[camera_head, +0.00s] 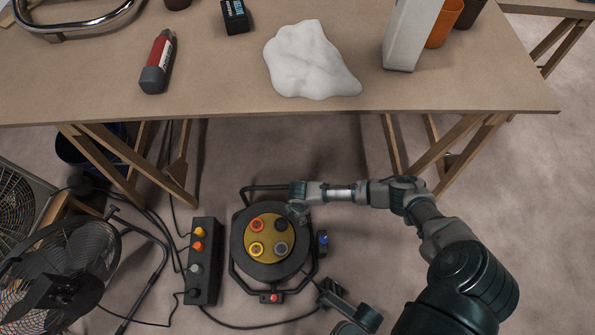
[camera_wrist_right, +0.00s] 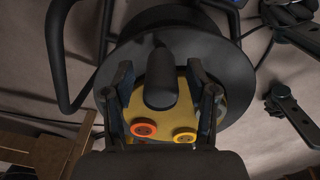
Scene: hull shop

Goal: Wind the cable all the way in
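The cable reel (camera_head: 239,239) stands on the floor below the table. It has a dark drum, a yellow face with coloured sockets, and a dark tubular frame. My right gripper (camera_head: 298,212) is over the upper right of its face. In the wrist view the right gripper (camera_wrist_right: 160,92) has its two fingers apart on either side of a dark upright knob (camera_wrist_right: 161,82) on the reel, with gaps visible. A black cable (camera_head: 245,325) lies on the floor below the reel. Grey jointed parts (camera_head: 344,300) at the lower middle may be my left arm; its fingers are unclear.
A power strip (camera_head: 203,262) with coloured knobs lies left of the reel. Fans (camera_head: 70,262) and loose cables are at the left. The table (camera_head: 220,85) above holds a red bottle (camera_head: 159,62), a white cloth-like lump (camera_head: 308,62) and a white box (camera_head: 408,35).

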